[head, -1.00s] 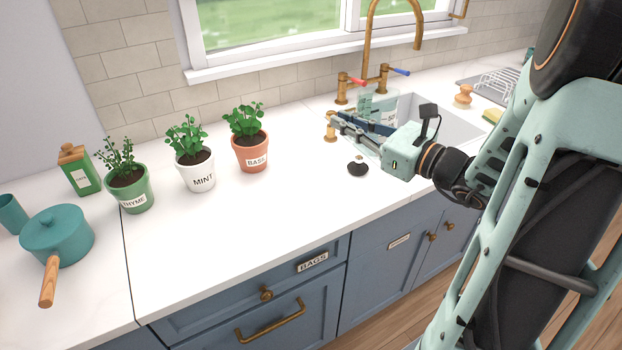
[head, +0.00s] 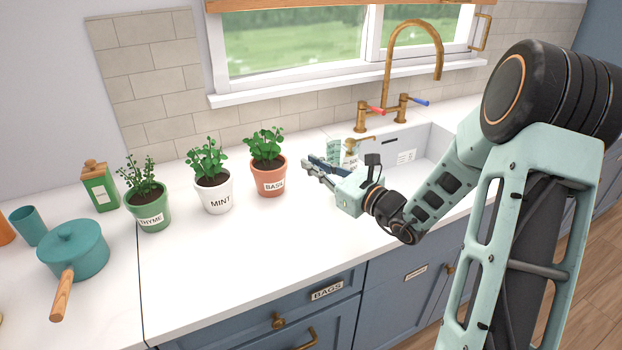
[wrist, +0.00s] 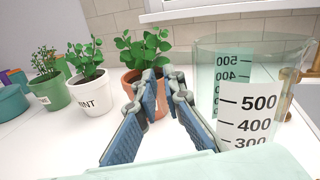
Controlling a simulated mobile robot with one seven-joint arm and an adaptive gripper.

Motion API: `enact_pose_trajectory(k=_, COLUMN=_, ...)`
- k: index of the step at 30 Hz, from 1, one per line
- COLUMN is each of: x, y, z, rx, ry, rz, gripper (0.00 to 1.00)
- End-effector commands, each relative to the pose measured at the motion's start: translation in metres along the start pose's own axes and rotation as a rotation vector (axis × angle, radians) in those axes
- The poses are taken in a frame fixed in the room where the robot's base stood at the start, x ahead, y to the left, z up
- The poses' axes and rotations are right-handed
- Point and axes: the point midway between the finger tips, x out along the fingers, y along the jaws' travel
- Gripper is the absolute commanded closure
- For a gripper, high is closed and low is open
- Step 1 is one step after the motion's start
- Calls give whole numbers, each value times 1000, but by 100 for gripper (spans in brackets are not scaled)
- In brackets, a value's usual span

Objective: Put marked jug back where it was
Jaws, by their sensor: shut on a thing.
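The marked jug (wrist: 255,92) is clear, with a white scale reading 500, 400 and 300, and stands upright at the right of the wrist view. My gripper (head: 308,166) is over the counter just right of the basil pot.
Basil (head: 270,178), mint (head: 214,195) and thyme (head: 151,210) pots stand in a row on the left. A teal saucepan (head: 74,252) and green canister (head: 98,188) are farther left. The sink (head: 410,150) and brass tap (head: 387,70) are right. The front counter (head: 240,255) is clear.

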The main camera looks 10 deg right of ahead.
Motion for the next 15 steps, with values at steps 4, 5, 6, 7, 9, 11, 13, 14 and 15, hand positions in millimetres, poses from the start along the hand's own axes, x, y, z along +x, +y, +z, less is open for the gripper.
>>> enact_pose_trajectory(k=4, x=9, y=4, z=-17, rx=4, ry=1, rz=2, gripper=100)
enact_pose_trajectory(k=5, x=9, y=4, z=-22, rx=4, ry=1, rz=2, gripper=100)
enact_pose_trajectory(k=6, x=8, y=5, z=-27, rx=4, ry=0, rz=1, gripper=100)
enact_pose_trajectory(k=7, x=8, y=5, z=-31, rx=4, ry=0, rz=1, gripper=100)
enact_pose_trajectory(k=9, x=8, y=6, z=-36, rx=1, ry=-1, rz=1, gripper=100)
enact_pose_trajectory(k=11, x=8, y=6, z=-39, rx=1, ry=-1, rz=1, gripper=100)
enact_pose_trajectory(k=13, x=8, y=6, z=-39, rx=0, ry=-1, rz=1, gripper=100)
enact_pose_trajectory(k=14, x=8, y=6, z=-39, rx=-1, ry=-1, rz=1, gripper=100)
enact_pose_trajectory(k=15, x=8, y=6, z=-39, rx=-1, ry=-1, rz=1, gripper=100)
